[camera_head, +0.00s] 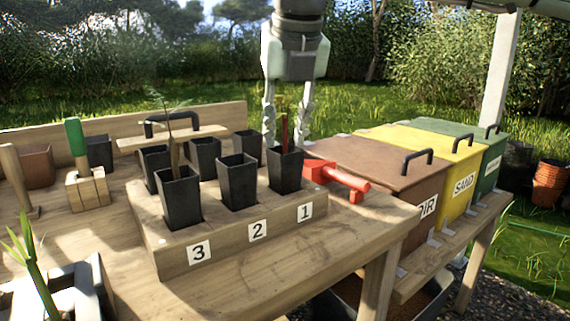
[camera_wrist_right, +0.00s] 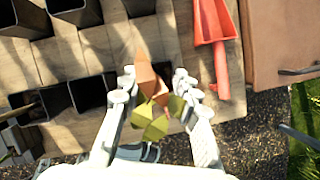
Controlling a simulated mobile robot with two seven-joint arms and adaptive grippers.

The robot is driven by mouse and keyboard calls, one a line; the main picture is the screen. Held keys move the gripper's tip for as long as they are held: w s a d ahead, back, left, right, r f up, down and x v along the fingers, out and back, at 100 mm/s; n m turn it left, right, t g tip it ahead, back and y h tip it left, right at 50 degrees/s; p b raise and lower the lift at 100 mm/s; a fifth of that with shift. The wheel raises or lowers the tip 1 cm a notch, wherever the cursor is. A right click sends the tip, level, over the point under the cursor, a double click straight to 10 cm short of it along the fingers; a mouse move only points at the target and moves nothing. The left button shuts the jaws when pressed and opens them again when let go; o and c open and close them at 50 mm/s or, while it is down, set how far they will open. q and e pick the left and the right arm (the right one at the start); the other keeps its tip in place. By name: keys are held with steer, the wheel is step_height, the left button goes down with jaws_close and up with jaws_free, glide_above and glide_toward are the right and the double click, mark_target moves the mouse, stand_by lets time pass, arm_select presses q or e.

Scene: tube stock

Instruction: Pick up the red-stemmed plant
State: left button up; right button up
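The red-stemmed plant (camera_head: 285,132) stands upright in a black pot (camera_head: 285,172) in the slot behind label 1 of the wooden rack (camera_head: 228,238). In the right wrist view its orange and green leaves (camera_wrist_right: 151,108) show between the fingers. My right gripper (camera_head: 288,122) comes down from above, open, with one finger on each side of the stem. Gaps show between stem and fingers in the head view. The right gripper also shows in the right wrist view (camera_wrist_right: 154,82); leaves hide the stem there. My left gripper is not in view.
Other black pots fill the rack; a thin green plant (camera_head: 170,125) stands in one. A red scoop (camera_head: 335,178) lies right of the rack. The brown lidded bin (camera_head: 385,165) stands beyond it. A green-handled tool (camera_head: 76,140) is at left.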

jaws_close()
steer(key=shift+r, duration=0.1)
